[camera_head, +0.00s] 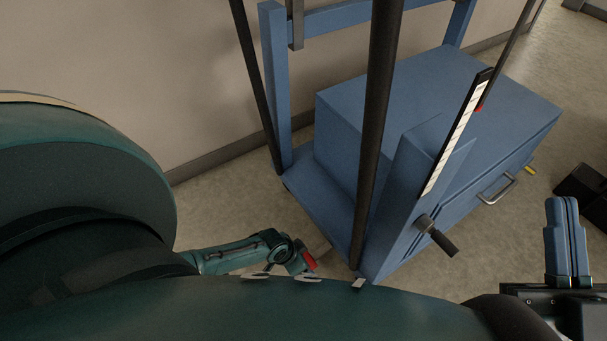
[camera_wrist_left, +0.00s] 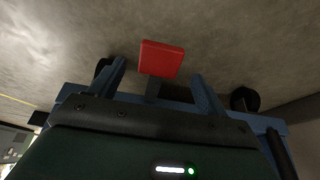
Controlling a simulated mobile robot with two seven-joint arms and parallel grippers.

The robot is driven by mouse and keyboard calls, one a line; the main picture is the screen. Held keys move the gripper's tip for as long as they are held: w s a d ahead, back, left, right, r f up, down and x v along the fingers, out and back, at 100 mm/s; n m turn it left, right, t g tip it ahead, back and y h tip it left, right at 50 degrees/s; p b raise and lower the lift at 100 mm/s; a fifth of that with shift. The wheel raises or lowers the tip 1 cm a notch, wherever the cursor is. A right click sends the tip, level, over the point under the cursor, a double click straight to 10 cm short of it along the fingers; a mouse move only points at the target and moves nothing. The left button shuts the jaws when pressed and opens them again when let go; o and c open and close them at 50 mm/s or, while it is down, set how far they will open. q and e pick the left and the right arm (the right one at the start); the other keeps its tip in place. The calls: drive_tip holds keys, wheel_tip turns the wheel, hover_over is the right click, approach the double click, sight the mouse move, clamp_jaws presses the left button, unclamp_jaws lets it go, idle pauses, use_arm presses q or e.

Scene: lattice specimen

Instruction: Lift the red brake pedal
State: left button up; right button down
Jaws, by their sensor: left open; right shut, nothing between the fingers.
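The red brake pedal (camera_wrist_left: 161,58) is a flat red block on a dark stem in the left wrist view. It lies between the two spread blue fingers of my left gripper (camera_wrist_left: 158,70), near the tips, with a gap on each side. In the head view, a small red patch (camera_head: 309,261) shows at the end of my left arm, by the low side of the blue cart; the left fingers cannot be made out there. My right gripper (camera_head: 562,200) is shut and empty at the right edge, away from the pedal.
The blue cart (camera_head: 420,90) fills the upper middle, with dark upright posts, a drawer handle (camera_head: 497,190) and a black crank knob (camera_head: 436,234). Dark castors (camera_wrist_left: 245,98) show in the wrist view. A black object (camera_head: 582,188) stands at right. Bare floor lies between.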

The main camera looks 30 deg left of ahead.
use_arm(q)
drive_tip(key=b+x, duration=0.1)
drive_tip(key=x, duration=0.1)
drive_tip(key=shift+w+f, duration=0.1)
drive_tip(key=shift+f, duration=0.25)
drive_tip(key=shift+w+d+f+b, duration=0.1)
drive_tip(key=shift+w+f+b, duration=0.1)
drive_tip(key=shift+f+b, duration=0.15)
use_arm(e)
drive_tip(key=shift+s+d+r+n+y, duration=0.1)
drive_tip(key=shift+s+r+n+y, duration=0.05)
drive_tip(key=shift+r+n+y, duration=0.75)
drive_tip(key=shift+s+d+r+n+y, duration=0.1)
drive_tip(key=shift+r+n+y, duration=0.55)
drive_tip(key=shift+n+y, duration=0.4)
use_arm(q)
drive_tip(key=shift+c, duration=0.2)
